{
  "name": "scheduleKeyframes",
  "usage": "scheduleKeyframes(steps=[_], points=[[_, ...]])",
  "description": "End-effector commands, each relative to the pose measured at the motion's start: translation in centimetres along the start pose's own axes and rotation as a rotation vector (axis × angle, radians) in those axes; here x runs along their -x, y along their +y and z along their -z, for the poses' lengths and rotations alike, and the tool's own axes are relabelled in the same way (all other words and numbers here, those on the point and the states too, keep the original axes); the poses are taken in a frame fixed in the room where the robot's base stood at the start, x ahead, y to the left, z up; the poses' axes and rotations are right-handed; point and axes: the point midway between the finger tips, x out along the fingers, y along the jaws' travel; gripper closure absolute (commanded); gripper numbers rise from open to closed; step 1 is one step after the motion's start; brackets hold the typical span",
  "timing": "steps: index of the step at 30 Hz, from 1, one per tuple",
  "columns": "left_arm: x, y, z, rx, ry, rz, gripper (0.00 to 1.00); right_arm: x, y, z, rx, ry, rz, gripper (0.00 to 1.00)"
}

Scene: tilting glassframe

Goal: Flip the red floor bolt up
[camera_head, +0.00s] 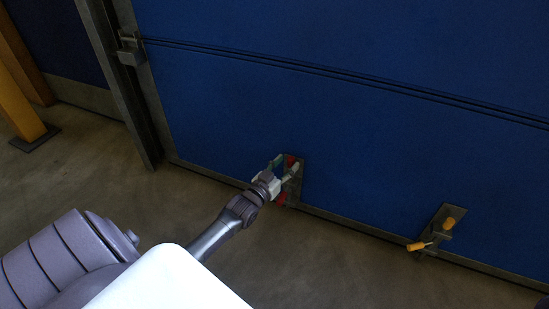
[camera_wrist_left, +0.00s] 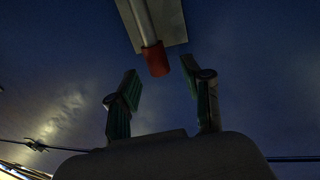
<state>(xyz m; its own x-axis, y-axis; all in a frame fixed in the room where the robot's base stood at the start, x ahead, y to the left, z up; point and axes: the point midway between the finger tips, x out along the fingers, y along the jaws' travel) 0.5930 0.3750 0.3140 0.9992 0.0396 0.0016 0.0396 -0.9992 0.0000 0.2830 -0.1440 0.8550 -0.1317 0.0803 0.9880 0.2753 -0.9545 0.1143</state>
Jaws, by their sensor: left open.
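The red floor bolt (camera_head: 291,160) is mounted on a grey plate at the bottom of the blue door, and my left gripper partly hides it in the head view. More red shows low on the same plate. In the left wrist view, a red end (camera_wrist_left: 156,60) on a grey rod stands just beyond and between the fingertips. My left gripper (camera_head: 283,165) is at the bolt with its fingers apart; its green-padded fingers (camera_wrist_left: 160,85) also show open and empty in the wrist view. Whether a finger touches the bolt I cannot tell. My right gripper is not in view.
The blue door (camera_head: 350,130) fills the back. A second bolt with orange ends (camera_head: 449,223) sits on its plate to the right. A grey door post and a yellow post (camera_head: 22,100) stand at the left. The concrete floor (camera_head: 330,265) in front is clear.

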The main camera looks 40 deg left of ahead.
Motion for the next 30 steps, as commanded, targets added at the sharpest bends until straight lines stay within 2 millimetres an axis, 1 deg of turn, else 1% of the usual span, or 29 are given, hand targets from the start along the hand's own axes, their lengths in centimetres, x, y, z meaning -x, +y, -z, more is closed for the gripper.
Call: scheduleKeyframes(steps=[1,6,9,13,18,30], points=[[1.1,0.1,-0.2,0.000,-0.003,-0.001,0.50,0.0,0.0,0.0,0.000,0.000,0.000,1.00],[4.9,0.0,-0.1,0.000,-0.003,-0.001,0.50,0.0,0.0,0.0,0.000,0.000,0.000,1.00],[6.9,0.0,-0.1,0.000,-0.003,0.000,0.50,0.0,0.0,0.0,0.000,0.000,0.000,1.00],[8.8,0.0,0.0,0.000,0.000,0.000,0.50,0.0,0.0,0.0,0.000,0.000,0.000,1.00],[10.0,0.0,0.0,0.000,0.001,0.000,0.50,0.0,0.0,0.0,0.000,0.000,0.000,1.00],[10.1,0.0,0.1,0.000,0.002,0.000,0.50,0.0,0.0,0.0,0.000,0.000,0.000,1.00]])
